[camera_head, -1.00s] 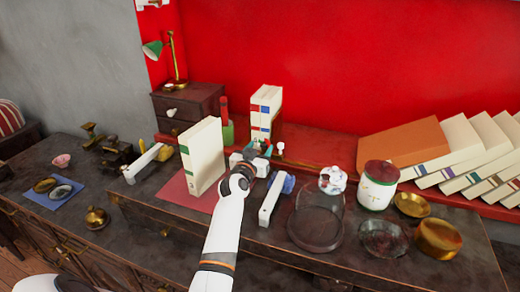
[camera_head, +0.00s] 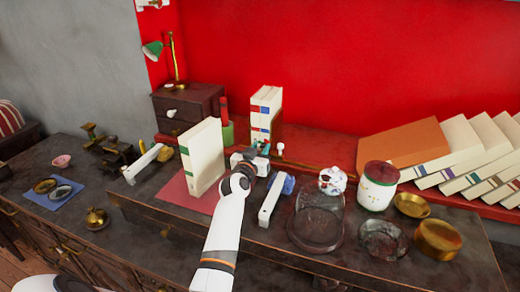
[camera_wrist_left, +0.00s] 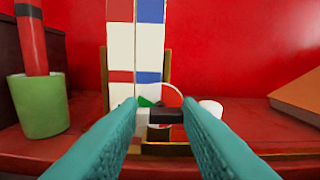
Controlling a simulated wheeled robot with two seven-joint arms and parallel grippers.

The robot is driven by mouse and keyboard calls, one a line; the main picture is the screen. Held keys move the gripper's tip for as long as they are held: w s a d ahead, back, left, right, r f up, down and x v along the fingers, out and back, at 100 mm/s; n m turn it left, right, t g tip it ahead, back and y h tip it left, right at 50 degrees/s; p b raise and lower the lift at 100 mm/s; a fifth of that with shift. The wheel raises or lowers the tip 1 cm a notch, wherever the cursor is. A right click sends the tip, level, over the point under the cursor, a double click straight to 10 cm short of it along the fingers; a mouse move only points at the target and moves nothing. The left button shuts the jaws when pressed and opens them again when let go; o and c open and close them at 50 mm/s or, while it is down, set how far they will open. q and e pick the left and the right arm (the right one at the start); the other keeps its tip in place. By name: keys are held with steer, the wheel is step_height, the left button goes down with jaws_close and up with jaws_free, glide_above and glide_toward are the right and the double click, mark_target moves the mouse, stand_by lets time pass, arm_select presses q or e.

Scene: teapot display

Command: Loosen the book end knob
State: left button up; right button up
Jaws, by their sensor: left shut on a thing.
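My left gripper (camera_head: 262,147) has teal fingers and reaches forward to the front of the upright books (camera_head: 266,110) on the red ledge. In the left wrist view the fingertips (camera_wrist_left: 165,113) are closed on a small black bar-shaped knob (camera_wrist_left: 167,117). The knob sits low in front of the books, above a brass base (camera_wrist_left: 165,150). Brass uprights (camera_wrist_left: 104,75) of the book end stand beside the books. A white round knob (camera_wrist_left: 210,107) is just right of the fingertips; it also shows in the head view (camera_head: 280,147). My right gripper is not in view.
A green cup (camera_wrist_left: 40,105) with a red stick stands left of the books. A cream book (camera_head: 202,158) stands upright left of my arm. A glass dome (camera_head: 318,215), a white jar (camera_head: 377,187) and leaning books (camera_head: 450,150) are to the right.

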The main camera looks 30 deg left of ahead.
arm_select(q)
steer(key=n+p, duration=0.1)
steer(key=n, duration=0.4)
steer(key=shift+n+p, duration=0.3)
steer(key=shift+p, duration=0.05)
steer(key=n+p, duration=0.1)
steer(key=n, duration=0.5)
steer(key=shift+a+f, duration=0.1)
steer(key=shift+a, duration=0.05)
steer(key=n+p, duration=0.1)
steer(key=n, duration=0.5)
steer(key=shift+n, duration=0.4)
steer(key=n+p, duration=0.1)
steer(key=n, duration=0.2)
steer(key=shift+f, duration=0.15)
steer(key=shift+f+n+p, duration=0.1)
steer(key=shift+n+p, duration=0.2)
steer(key=shift+n, duration=1.6)
steer(key=o, duration=1)
steer(key=shift+s, duration=0.15)
